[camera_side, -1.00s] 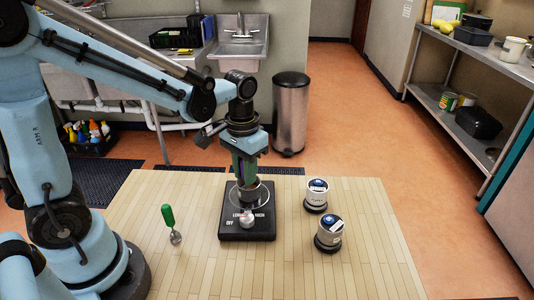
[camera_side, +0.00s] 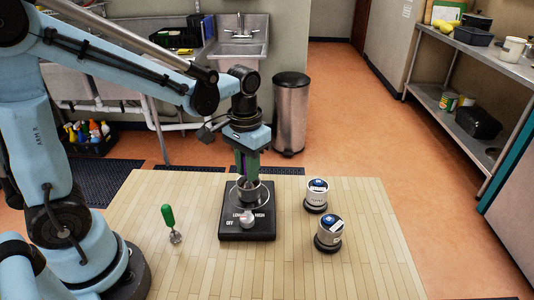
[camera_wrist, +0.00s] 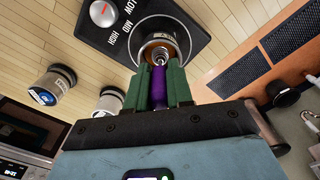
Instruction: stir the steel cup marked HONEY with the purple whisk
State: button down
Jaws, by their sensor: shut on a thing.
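My gripper (camera_wrist: 158,72) is shut on the purple whisk (camera_wrist: 158,88); its green fingers sit on both sides of the handle. In the side view my gripper (camera_side: 247,172) points down over the hot plate (camera_side: 234,234). The whisk's wire end reaches into the mouth of a steel cup (camera_wrist: 178,40) on the hot plate. Whether the whisk touches the cup's wall or bottom is hidden.
Two labelled cups (camera_side: 317,193) (camera_side: 330,232) stand on dark bases right of the hot plate. The front and right of the wooden table (camera_side: 375,260) are clear.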

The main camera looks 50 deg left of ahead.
jog(key=shift+r, duration=3.15)
jog(key=shift+m, duration=0.6)
jog(key=shift+s+r, duration=0.25)
jog(key=shift+r, duration=0.75)
jog(key=shift+s+r, duration=0.2)
jog(key=shift+r, duration=0.75)
